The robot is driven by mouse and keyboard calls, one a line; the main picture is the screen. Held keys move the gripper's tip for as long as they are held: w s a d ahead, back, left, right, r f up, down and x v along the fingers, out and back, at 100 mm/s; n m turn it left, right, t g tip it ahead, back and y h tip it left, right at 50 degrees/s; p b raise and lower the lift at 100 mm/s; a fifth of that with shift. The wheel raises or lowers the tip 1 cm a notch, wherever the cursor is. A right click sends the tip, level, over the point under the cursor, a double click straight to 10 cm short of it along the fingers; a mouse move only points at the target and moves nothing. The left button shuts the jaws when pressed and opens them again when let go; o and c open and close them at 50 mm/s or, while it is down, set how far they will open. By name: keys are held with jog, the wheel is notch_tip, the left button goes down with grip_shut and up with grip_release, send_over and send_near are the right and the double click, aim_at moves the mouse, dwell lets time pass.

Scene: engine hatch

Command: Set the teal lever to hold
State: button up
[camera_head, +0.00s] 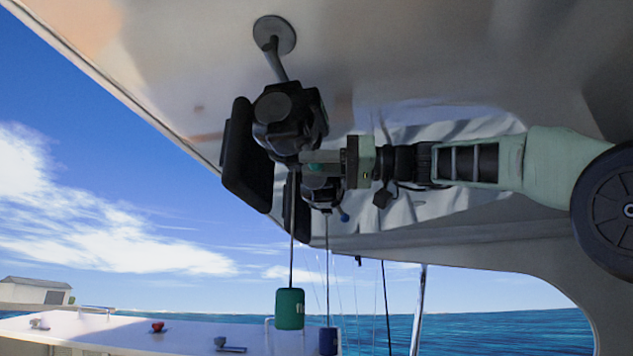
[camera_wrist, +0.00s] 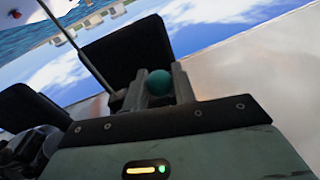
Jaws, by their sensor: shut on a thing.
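The teal lever's round knob (camera_wrist: 159,82) shows in the wrist view between the two fingers of my gripper, which is shut on it. In the head view my gripper (camera_head: 306,157) reaches in from the right at the lower side of the nearer dark unit (camera_head: 288,115), and hides the knob. This unit hangs from the overhead panel by a grey stem. A black flat plate (camera_head: 247,155) is on its left side; a dark plate (camera_wrist: 127,60) also stands behind the knob in the wrist view. I see no readable position marks for the lever.
A second dark unit (camera_head: 322,190) with a small blue-tipped lever (camera_head: 343,214) is just behind. A green cylinder (camera_head: 289,309) and a blue cylinder (camera_head: 328,341) hang below on thin lines. The pale overhead panel (camera_head: 400,40) is close above my arm. Open air is at the left.

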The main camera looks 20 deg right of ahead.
jog(key=shift+s+a+r+m+t+h+b, duration=0.1)
jog(key=shift+s+a+m+t+h+b, duration=0.4)
jog(key=shift+m, duration=1.05)
jog(key=shift+s+a+m+t+h+b, duration=0.15)
jog(key=shift+s+m+t+h+b, duration=0.25)
jog(key=shift+m+t+h, duration=0.85)
jog(key=shift+s+a+r+m+t+h+b, duration=0.1)
jog(key=shift+s+a+m+t+b, duration=0.3)
jog(key=shift+m, duration=1.5)
jog(key=shift+w+d, duration=0.1)
jog(key=o, duration=1)
jog(key=shift+c, duration=0.2)
jog(key=b+v, duration=0.5)
jog(key=v, duration=1.2)
jog(key=shift+s+f+b, duration=0.15)
jog(key=shift+s+b, duration=0.1)
jog(key=shift+b, duration=0.15)
